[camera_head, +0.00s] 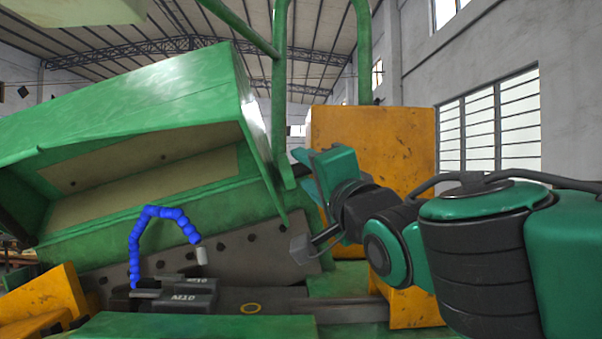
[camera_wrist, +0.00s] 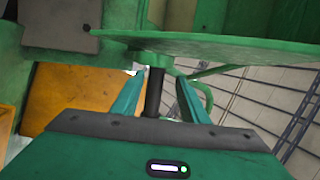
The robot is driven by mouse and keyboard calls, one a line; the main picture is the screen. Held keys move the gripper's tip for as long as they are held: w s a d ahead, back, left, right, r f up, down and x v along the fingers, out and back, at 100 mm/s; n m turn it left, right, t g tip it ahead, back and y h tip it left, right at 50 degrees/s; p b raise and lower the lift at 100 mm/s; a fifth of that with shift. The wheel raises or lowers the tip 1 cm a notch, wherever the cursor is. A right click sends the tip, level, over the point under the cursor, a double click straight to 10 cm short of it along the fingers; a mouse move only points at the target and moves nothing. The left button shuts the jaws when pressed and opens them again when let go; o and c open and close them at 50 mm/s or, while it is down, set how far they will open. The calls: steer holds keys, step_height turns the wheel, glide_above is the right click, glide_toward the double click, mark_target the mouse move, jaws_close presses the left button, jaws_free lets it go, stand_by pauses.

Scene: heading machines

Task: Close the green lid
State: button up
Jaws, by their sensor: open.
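The green lid (camera_head: 130,105) is a large worn panel, raised and tilted, filling the left of the head view. Its edge crosses the top of the wrist view (camera_wrist: 230,48). A short dark rod (camera_wrist: 155,92), apparently a handle, sticks out from a green mount at the lid's edge. My gripper (camera_head: 306,172) is at the lid's right side, fingers pointing left. In the wrist view the teal fingers (camera_wrist: 155,88) are open, one on either side of the rod, with visible gaps. Whether the rod reaches fully between the fingertips is hard to tell.
Under the lid are a bent blue segmented hose (camera_head: 135,240) and dark blocks marked M10 (camera_head: 188,298). A yellow cabinet (camera_head: 375,140) stands behind my arm. Green pipes (camera_head: 363,50) rise behind the lid. A grey wall with windows is at the right.

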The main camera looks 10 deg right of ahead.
steer(key=s+d+f, duration=0.4)
steer(key=s, duration=0.2)
steer(key=shift+s+f, duration=0.2)
steer(key=shift+s, duration=0.2)
stand_by(0.7)
steer(key=shift+a, duration=0.1)
